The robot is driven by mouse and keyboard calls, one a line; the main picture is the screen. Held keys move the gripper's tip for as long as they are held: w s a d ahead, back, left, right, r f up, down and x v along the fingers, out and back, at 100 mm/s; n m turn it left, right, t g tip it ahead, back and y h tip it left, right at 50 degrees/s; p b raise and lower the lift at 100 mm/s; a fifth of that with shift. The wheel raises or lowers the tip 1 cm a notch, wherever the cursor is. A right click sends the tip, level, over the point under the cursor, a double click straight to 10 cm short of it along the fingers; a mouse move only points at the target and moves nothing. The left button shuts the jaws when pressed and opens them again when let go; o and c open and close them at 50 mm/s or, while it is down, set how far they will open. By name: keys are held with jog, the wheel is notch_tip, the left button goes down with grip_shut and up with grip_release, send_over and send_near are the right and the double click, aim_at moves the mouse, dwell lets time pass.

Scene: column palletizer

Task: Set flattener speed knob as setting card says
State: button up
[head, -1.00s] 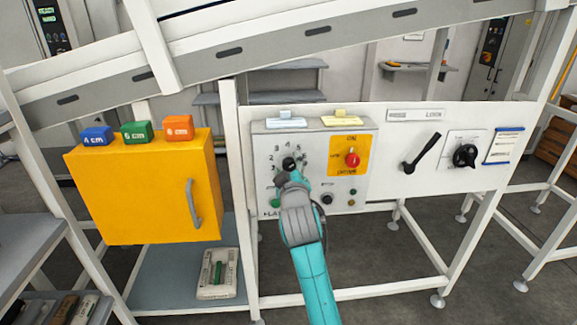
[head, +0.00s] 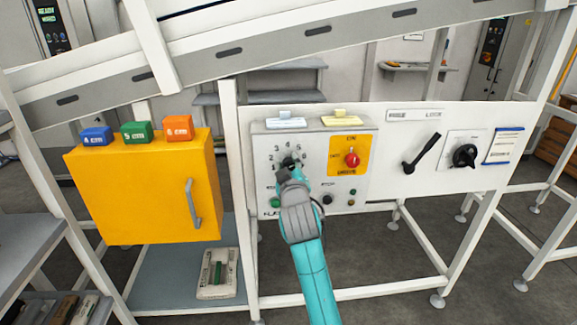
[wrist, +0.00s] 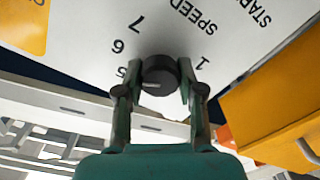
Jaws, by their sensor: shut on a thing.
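The flattener speed knob (wrist: 160,72) is dark and round, on a grey control panel (head: 262,140) with a printed dial of numbers. My gripper (wrist: 158,90) is shut on this knob, one finger on each side. In the head view my gripper (head: 289,167) covers most of the knob and part of the dial. The wrist view shows 7, 6, 5 and 1 around the knob, with SPEED printed nearby. A pale line shows on the knob near the left finger. A white card (head: 286,123) and a yellow card (head: 340,121) stand on top of the panel; their writing is too small to read.
A red button (head: 352,160) on a yellow plate sits right of the dial. Further right are a black lever (head: 421,154), a black rotary switch (head: 465,155) and a blue-edged card (head: 503,146). A yellow cabinet (head: 140,200) stands left, carrying three coloured blocks.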

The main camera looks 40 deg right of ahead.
jog(key=shift+m, duration=1.7)
jog(key=o, duration=1.2)
jog(key=shift+c, duration=0.2)
jog(key=shift+s, duration=0.1)
jog(key=v, duration=1.2)
jog(key=shift+f, duration=0.1)
